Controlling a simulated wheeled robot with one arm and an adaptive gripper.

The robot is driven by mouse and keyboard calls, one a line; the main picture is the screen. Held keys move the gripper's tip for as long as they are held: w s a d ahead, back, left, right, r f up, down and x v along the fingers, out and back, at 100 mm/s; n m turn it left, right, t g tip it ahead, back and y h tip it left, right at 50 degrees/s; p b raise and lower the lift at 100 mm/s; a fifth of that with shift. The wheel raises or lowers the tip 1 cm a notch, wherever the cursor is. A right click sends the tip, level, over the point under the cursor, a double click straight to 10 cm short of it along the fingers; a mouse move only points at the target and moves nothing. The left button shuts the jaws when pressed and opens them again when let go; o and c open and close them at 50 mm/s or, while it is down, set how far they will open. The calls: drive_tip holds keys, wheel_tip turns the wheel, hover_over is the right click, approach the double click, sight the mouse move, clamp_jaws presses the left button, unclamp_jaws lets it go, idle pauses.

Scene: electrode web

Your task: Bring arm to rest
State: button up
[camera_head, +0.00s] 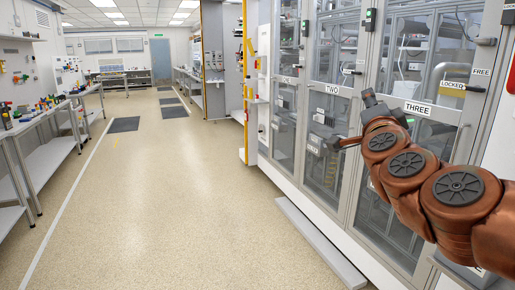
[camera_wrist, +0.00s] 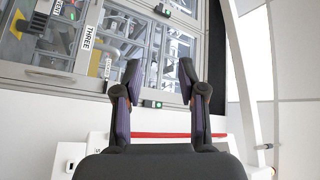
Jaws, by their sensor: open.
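My copper-coloured arm reaches in from the right in the head view, raised in front of the glass cabinet doors. My gripper is at the arm's far end; in the wrist view my gripper (camera_wrist: 159,72) shows two dark fingers standing apart with nothing between them. In the head view the fingers are small and partly hidden by the wrist. The door labelled THREE (camera_head: 417,108) is behind the arm, and its label also shows in the wrist view (camera_wrist: 88,38). I cannot tell any contact between the arm and the doors.
The door labelled TWO (camera_head: 332,89) stands left of the arm. A low grey ledge (camera_head: 318,243) runs along the cabinet foot. The floor (camera_head: 150,190) is open in the middle. Workbenches (camera_head: 40,125) line the left wall.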

drive_tip(key=s+a+f+n+g+y, duration=0.35)
drive_tip(key=a+f+n+y, duration=0.6)
drive_tip(key=a+f, duration=0.45)
drive_tip(key=s+a+f+n+g, duration=0.2)
drive_tip(key=s+f+n+g, duration=0.1)
drive_tip(key=s+f+g, duration=0.4)
drive_tip(key=s+a+f+n+g, duration=0.2)
drive_tip(key=s+f, duration=0.3)
drive_tip(key=f, duration=0.5)
drive_tip(key=s+d+f+g+h, duration=0.1)
drive_tip(key=s+d+f+g, duration=0.2)
drive_tip(key=s, duration=0.5)
drive_tip(key=s+d+f+g+h, duration=0.2)
drive_tip(key=s+d+f+g, duration=0.15)
drive_tip(key=s, duration=0.45)
drive_tip(key=s+d+f+g+h, duration=0.1)
drive_tip(key=s+d+f+g, duration=0.15)
drive_tip(key=s, duration=0.55)
wheel_tip(320, 180, up, 15)
drive_tip(key=p, duration=1.4)
drive_tip(key=shift+w+f+n, duration=0.15)
drive_tip(key=shift+w+n, duration=0.25)
drive_tip(key=shift+n, duration=0.05)
